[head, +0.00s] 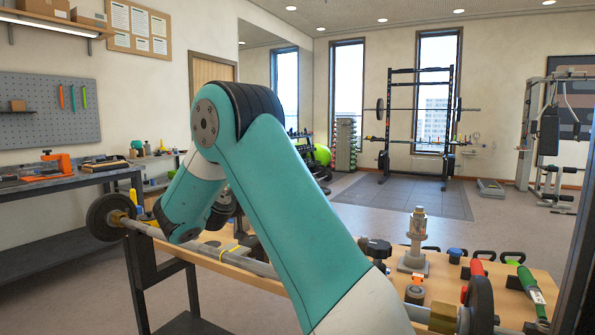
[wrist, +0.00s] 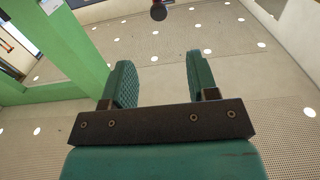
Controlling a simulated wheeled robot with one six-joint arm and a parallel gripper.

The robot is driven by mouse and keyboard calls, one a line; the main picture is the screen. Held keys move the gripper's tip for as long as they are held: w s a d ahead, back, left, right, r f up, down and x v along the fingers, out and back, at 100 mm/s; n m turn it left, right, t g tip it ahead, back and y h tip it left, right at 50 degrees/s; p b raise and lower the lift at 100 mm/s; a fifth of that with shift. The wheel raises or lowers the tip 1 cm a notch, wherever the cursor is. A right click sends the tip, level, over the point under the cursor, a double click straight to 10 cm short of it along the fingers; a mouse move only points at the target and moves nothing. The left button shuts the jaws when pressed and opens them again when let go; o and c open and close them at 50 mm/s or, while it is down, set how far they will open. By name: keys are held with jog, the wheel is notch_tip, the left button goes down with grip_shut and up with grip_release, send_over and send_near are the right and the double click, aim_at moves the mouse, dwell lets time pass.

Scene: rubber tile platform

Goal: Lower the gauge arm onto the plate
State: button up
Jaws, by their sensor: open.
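My gripper (wrist: 160,85) shows in the wrist view with two teal fingers spread wide and nothing between them; it faces the ceiling. In the head view my arm hides the gripper. A grey metal stand with an upright post (head: 415,245) stands on the wooden bench; I cannot tell whether it carries the gauge arm. A dark round plate (head: 480,305) sits at the bar's near end and another (head: 106,217) at its far left end. I cannot tell which plate the task names. My arm hides much of the bench's middle.
A side workbench (head: 60,185) stands left. A green post (wrist: 70,45) is left of my gripper.

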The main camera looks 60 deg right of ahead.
jog(key=d+p, duration=1)
jog(key=w+d+p, duration=0.1)
jog(key=d+p, duration=0.5)
jog(key=shift+w+d, duration=0.1)
grip_shut()
